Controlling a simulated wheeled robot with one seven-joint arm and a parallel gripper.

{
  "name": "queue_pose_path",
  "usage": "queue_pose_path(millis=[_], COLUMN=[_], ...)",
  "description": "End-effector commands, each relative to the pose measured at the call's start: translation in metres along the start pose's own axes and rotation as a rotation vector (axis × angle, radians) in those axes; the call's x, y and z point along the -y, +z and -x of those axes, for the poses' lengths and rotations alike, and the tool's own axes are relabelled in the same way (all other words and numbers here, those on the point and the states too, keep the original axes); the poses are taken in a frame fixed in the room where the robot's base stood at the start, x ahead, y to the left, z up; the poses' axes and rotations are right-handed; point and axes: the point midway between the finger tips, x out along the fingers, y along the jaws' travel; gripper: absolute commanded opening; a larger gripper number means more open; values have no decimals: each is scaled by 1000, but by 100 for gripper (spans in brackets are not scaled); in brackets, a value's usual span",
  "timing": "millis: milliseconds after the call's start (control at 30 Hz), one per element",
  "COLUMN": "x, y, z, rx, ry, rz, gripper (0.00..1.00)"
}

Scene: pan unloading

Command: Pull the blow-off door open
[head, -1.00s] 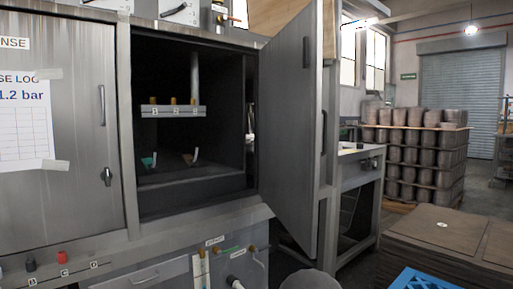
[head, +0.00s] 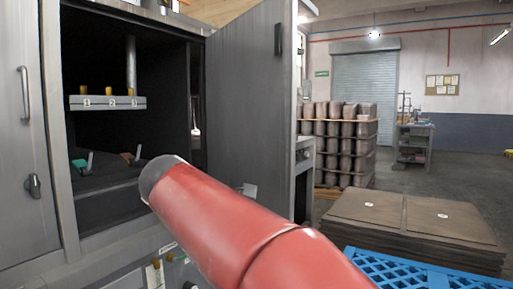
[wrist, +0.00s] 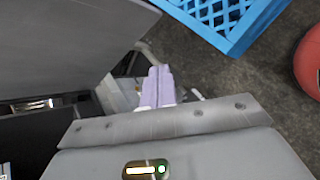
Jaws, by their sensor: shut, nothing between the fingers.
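The blow-off door (head: 243,110) is a grey metal panel that stands swung open at the right of a dark cabinet opening (head: 165,60). A dark handle (head: 278,39) is near its upper right edge. In the wrist view a large grey panel (wrist: 65,40), likely this door, fills the upper left. My gripper (wrist: 159,73) has pale lavender fingers together with nothing between them, to the right of that panel and apart from it as far as I can tell. My gripper is not visible in the head view, where my red arm covers the lower middle.
A numbered nozzle bar (head: 107,103) hangs inside the cabinet. A closed left door (head: 22,150) is beside the opening. A blue crate (head: 410,270) and brown stacked boards (head: 415,222) stand at right. Stacked pots (head: 338,135) are behind. Open floor lies farther right.

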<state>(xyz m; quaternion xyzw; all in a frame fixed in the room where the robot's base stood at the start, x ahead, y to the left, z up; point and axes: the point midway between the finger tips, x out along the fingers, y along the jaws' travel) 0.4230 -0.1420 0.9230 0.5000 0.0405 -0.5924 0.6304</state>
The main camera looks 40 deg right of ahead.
Motion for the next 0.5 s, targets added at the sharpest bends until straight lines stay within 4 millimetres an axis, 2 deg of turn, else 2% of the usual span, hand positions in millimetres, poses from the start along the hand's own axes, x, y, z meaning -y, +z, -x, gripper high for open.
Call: queue_pose_path(millis=[100, 233, 333, 500], x=[-55, -112, -138, -156], y=[17, 37, 46, 52], z=[6, 29, 50, 75], rx=[203, 480, 653, 805], ry=[37, 17, -35, -108], rz=[213, 444, 557, 640], gripper=[0, 0, 0, 0])
